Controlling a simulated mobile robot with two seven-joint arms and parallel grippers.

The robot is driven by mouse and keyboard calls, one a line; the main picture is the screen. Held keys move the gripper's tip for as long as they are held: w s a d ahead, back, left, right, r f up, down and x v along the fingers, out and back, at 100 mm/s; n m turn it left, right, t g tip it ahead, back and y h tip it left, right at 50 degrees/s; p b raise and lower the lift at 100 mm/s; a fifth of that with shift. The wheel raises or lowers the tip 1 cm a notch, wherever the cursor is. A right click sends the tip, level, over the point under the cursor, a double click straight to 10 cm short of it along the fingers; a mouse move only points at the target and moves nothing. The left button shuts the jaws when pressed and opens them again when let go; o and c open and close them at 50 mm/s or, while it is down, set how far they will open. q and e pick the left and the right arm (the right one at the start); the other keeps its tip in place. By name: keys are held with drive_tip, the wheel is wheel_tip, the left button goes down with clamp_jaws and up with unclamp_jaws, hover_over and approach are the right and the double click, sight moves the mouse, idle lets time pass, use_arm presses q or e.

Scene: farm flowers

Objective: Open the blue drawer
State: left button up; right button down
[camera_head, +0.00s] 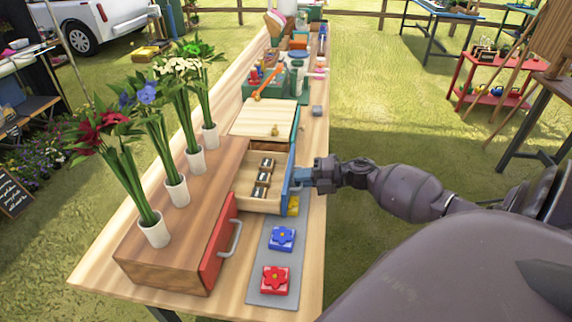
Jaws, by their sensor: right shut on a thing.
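The blue drawer (290,166) is pulled out of the wooden drawer box (190,222), and its pale inside shows with several small dark-and-white items in it. My right gripper (297,178) comes in from the right and is shut at the outer side of the blue front, on its handle. The handle itself is mostly hidden by the fingers. My left gripper is not in view.
A red drawer (217,243) with a metal handle is in the box's near part. Several vases of flowers stand on top. A grey mat (262,258) carries a blue flower block (282,238) and a red one (275,279).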

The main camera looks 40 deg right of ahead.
drive_tip(key=shift+s+d, duration=0.1)
drive_tip(key=c, duration=1.5)
unclamp_jaws()
drive_tip(key=v, duration=1)
drive_tip(key=shift+s+d+r, duration=0.1)
drive_tip(key=shift+s+d, duration=0.15)
drive_tip(key=shift+d, duration=0.05)
